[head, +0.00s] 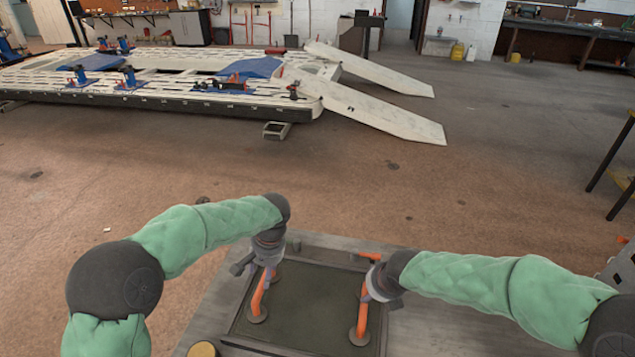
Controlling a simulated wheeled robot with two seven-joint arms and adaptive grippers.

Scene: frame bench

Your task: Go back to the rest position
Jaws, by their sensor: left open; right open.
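My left gripper (258,264) is at the top of an upright orange handle (257,300) on the left of a dark panel. It is open; its fingers are small and partly hidden by the wrist. My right gripper (380,288) is open beside a second orange handle (361,312) on the right of the panel. I cannot tell whether either gripper touches its handle. The dark panel (308,305) lies flat on a grey bench top. Both green-sleeved arms are mine and reach in over the bench from the two sides.
The grey bench (214,317) fills the bottom middle. A yellow round thing (202,349) sits at its front left. A small orange piece (367,255) lies at the back edge. A large white frame bench (180,98) with ramps stands far off. Open floor (480,190) lies between.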

